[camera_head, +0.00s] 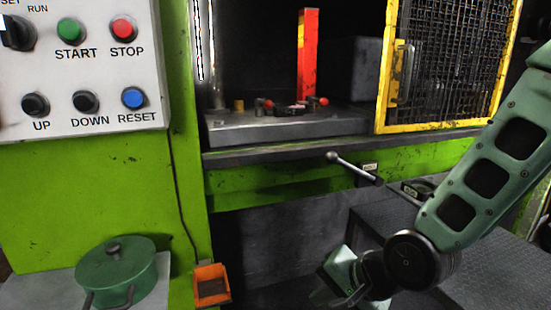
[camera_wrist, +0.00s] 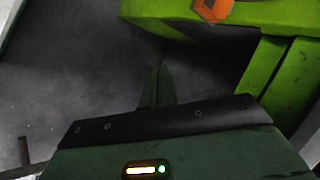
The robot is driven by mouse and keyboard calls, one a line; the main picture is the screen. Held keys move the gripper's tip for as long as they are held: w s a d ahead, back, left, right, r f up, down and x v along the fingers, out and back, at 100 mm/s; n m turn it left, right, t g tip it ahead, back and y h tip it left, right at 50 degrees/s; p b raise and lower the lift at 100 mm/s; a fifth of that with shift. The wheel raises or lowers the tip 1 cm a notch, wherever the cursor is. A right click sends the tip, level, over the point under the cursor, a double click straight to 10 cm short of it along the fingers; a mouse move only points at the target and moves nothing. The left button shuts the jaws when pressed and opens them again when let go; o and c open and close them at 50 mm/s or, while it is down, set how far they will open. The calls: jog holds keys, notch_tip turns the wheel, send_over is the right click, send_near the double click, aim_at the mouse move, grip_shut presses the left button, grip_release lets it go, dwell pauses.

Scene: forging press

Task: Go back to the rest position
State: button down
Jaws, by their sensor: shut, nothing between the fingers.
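My gripper (camera_wrist: 158,85) shows in the wrist view with its fingers together and nothing between them. It points down toward the dark grey floor (camera_wrist: 75,60). In the head view my arm comes in from the right, and its wrist end hangs low in front of the green press (camera_head: 330,185). The fingertips are not clearly visible there. The gripper is apart from the press lever (camera_head: 350,165), which is above it.
A control panel (camera_head: 80,70) with buttons is at upper left. A yellow-framed mesh guard (camera_head: 445,65) is at upper right. A dark textured platform (camera_head: 385,225) lies behind my arm.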

jog(key=s+d+r+n+g+h, duration=0.2)
jog(key=s+r+n, duration=0.2)
jog(key=s+n, duration=0.3)
jog(key=s+d+r+n+g+h+p, duration=0.1)
jog(key=s+d+r+n+g+h, duration=0.1)
jog(key=s+n, duration=0.5)
notch_tip(320, 180, up, 2)
jog(key=shift+s+d+g+h+p, duration=0.35)
jog(key=shift+s+d+h, duration=0.35)
jog(key=shift+s, duration=0.45)
jog(key=shift+d, duration=0.1)
